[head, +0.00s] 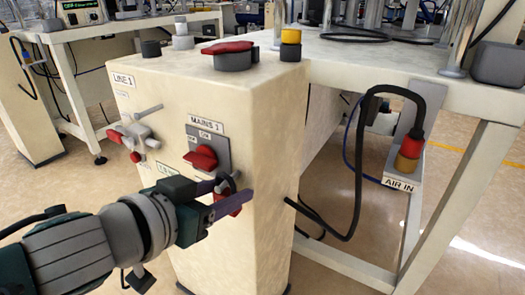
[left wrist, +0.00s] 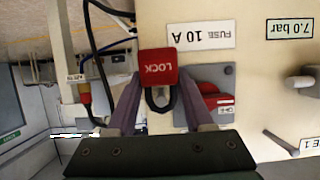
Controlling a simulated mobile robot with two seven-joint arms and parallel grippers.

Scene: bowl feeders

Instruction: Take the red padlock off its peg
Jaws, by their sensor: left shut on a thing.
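The red padlock (left wrist: 158,66) shows in the left wrist view with the word LOCK upside down on its body and its dark shackle (left wrist: 160,103) toward my gripper's palm. My left gripper (left wrist: 158,90) has one finger on each side of it and is shut on it. In the head view the padlock (head: 232,206) is partly hidden behind the purple finger of my left gripper (head: 232,194), at the right edge of the cabinet's front face. My right gripper is not in view.
The cream cabinet (head: 262,120) carries a red MAINS 1 switch (head: 201,158) just left of the padlock and a LINE 1 valve (head: 134,135) further left. To the right, a table (head: 385,60) has a black hose (head: 361,150) and an AIR IN connector (head: 408,153).

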